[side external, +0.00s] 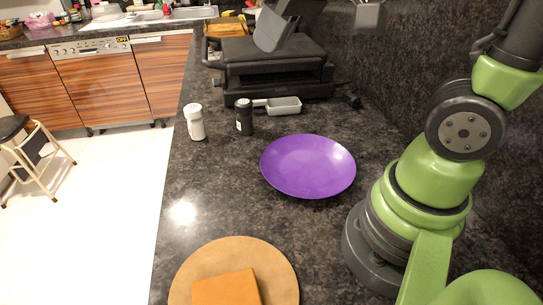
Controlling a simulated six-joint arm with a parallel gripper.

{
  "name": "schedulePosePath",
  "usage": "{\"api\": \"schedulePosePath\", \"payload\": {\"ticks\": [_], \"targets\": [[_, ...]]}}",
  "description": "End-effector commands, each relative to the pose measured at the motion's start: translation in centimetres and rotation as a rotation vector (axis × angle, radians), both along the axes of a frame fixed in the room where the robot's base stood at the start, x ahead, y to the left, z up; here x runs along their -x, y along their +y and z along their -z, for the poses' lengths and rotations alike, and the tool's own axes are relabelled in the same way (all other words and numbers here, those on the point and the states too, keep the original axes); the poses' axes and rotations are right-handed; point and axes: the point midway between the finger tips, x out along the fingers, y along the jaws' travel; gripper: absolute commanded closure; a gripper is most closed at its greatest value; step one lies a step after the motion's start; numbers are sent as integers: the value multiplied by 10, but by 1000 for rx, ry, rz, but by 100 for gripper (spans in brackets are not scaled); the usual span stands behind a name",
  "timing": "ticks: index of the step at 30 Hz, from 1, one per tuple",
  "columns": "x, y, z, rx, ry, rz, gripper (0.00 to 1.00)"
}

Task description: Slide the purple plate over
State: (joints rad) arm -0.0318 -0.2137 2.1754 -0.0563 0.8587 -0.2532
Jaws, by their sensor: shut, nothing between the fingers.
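The purple plate (308,166) lies flat on the dark speckled counter in the middle of the side view. Its whole rim shows, and nothing touches it or covers it. My green arm stands to the right of the plate, and its upper links run out of the top right of the picture.
A white shaker (195,122) and a black shaker (244,117) stand behind the plate to the left. A small grey pan (284,105) and a black grill (275,65) are farther back. A round wooden board (275,262) bearing an orange block (226,288) lies in front.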

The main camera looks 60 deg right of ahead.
Motion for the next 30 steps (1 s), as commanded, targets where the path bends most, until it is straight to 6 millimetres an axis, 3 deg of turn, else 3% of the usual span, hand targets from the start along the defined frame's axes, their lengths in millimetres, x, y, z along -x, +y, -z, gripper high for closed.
{"api": "schedulePosePath", "payload": {"ticks": [3,8,15,18,22,25,30], "targets": [[-41,2,24,70,68,-120,100],[-87,5,70,153,147,-290,100],[-135,12,168,249,264,-560,100],[-143,14,210,276,305,-662,100],[-145,16,251,298,343,-762,100],[-145,16,268,306,357,-805,100],[-141,12,276,310,364,-824,100]]}}
